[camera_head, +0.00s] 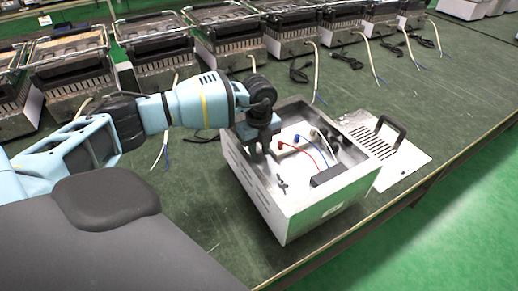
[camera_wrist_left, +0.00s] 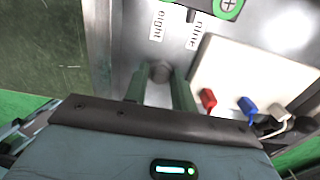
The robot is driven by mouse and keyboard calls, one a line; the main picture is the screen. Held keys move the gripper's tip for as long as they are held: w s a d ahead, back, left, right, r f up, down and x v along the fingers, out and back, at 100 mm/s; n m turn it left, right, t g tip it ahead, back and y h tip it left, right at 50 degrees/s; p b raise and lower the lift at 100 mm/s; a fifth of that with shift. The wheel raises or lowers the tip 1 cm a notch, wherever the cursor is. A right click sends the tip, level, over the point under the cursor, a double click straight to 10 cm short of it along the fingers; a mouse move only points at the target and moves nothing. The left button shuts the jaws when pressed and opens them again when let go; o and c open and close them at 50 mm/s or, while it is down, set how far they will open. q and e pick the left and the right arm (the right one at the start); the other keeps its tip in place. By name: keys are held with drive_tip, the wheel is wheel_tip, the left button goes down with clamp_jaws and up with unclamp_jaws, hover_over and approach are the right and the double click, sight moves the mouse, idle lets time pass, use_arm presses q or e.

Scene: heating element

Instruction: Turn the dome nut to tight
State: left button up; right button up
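A dark round knob, which looks like the dome nut (camera_wrist_left: 160,71), shows in the left wrist view on the metal wall inside the open metal box (camera_head: 262,190). My left gripper (camera_wrist_left: 159,76) has its two greenish fingers apart, with the nut at their tips, one finger on each side. I cannot tell whether the fingers press on it or stand open around it. In the head view my left gripper (camera_head: 262,150) reaches down into the box at its left side and hides the nut. My right gripper is not in view.
The box holds a red wire (camera_head: 291,146), a blue wire (camera_head: 315,148) and a white block (camera_wrist_left: 235,75) with connectors. A slotted panel with a black handle (camera_head: 391,130) lies right of the box. Several heater units (camera_head: 160,60) line the back. The table's right edge is near.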

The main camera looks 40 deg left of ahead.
use_arm(q)
drive_tip(key=c, duration=0.3)
